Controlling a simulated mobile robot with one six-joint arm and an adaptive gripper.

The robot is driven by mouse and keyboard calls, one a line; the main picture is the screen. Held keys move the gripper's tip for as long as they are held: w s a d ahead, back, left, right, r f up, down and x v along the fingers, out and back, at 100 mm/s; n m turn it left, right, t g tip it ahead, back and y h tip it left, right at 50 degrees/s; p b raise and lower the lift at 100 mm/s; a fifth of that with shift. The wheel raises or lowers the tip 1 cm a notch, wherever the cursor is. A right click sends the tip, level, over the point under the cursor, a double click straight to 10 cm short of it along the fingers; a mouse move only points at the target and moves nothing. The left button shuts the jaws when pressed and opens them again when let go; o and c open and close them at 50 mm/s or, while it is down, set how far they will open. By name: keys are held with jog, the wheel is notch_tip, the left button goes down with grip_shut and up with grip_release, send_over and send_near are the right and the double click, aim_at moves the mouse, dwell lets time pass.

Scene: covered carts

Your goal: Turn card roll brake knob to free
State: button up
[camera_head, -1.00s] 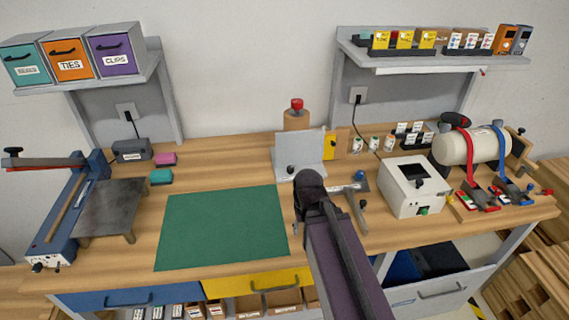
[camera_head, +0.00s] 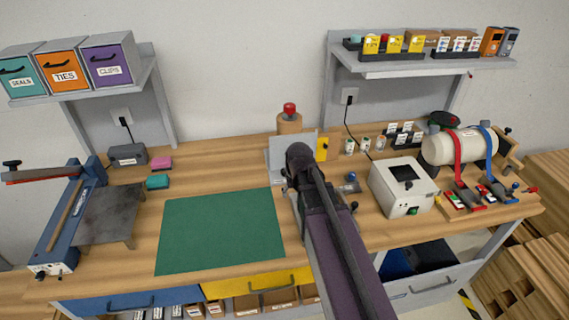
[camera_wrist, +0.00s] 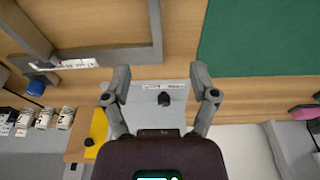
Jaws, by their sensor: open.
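A grey plate (camera_head: 278,152) stands upright at the back of the bench, in front of a brown card roll (camera_head: 289,125) with a red knob (camera_head: 290,109) on top. In the wrist view the grey plate (camera_wrist: 150,113) carries a small black knob (camera_wrist: 164,98) under a white label too small to read. My gripper (camera_wrist: 161,84) is open, with one finger on each side of the black knob in that view. I see no contact. In the head view my gripper (camera_head: 299,158) is in front of the plate and hides the knob.
A yellow block (camera_head: 322,148) stands right of the plate. A white box machine (camera_head: 403,187) is further right. A green mat (camera_head: 220,231) lies at left with clear surface. A blue-topped item (camera_wrist: 36,85) and small white containers (camera_wrist: 44,118) show in the wrist view.

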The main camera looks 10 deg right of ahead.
aim_at(285, 170)
jog(key=w+r+t+p, duration=0.2)
jog(key=w+r+p, duration=0.2)
jog(key=w+r, duration=0.3)
jog(key=w, duration=0.5)
jog(key=shift+w+t, duration=0.3)
jog(key=shift+w, duration=0.05)
jog(key=shift+f, duration=0.15)
jog(key=b+x, duration=1.2)
jog(key=x, duration=0.1)
jog(key=shift+f, duration=0.3)
jog(key=shift+w, duration=0.1)
grip_shut()
jog(key=shift+d, duration=0.15)
